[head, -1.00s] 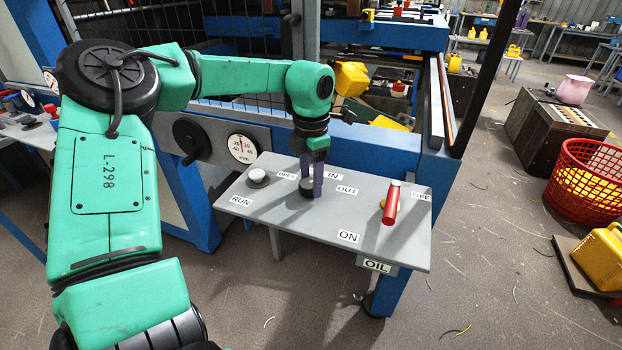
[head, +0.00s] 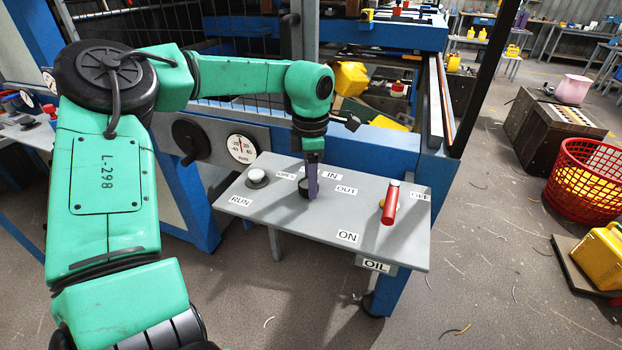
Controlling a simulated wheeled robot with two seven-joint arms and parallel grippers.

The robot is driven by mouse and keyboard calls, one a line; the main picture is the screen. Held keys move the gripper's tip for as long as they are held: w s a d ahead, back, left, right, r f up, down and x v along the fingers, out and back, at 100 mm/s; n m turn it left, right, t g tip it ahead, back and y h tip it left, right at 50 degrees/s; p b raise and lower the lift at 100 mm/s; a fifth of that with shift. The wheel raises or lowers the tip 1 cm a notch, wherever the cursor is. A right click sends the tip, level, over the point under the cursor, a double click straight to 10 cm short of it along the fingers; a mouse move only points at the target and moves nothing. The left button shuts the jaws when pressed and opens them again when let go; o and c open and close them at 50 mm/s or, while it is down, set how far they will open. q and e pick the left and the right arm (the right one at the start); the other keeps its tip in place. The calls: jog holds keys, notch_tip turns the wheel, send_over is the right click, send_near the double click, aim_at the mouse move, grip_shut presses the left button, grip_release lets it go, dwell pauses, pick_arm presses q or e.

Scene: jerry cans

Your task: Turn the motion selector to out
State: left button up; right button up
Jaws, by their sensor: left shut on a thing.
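The motion selector (head: 304,190) is a small dark round knob on the grey control panel (head: 270,215), below the IN label (head: 331,175) and left of the OUT label (head: 346,190). My left gripper (head: 311,192) points straight down and is shut on the knob. Its purple finger hides part of the knob, so I cannot tell exactly where the knob points. Another label beside the gripper, left of IN, is partly hidden. My right gripper is not in view.
A white round button (head: 256,176) stands near the RUN label (head: 240,201). A red lever (head: 390,204) sits on the panel's right between ON and OFF. A gauge (head: 241,148) and black handwheel (head: 190,139) are behind. A red basket (head: 582,185) stands on the floor at right.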

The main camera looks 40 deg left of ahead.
pick_arm(q)
jog(key=shift+r, duration=0.1)
jog(key=o, duration=1.4)
notch_tip(320, 180, up, 14)
jog(key=shift+r+p, duration=0.25)
jog(key=shift+p, duration=0.05)
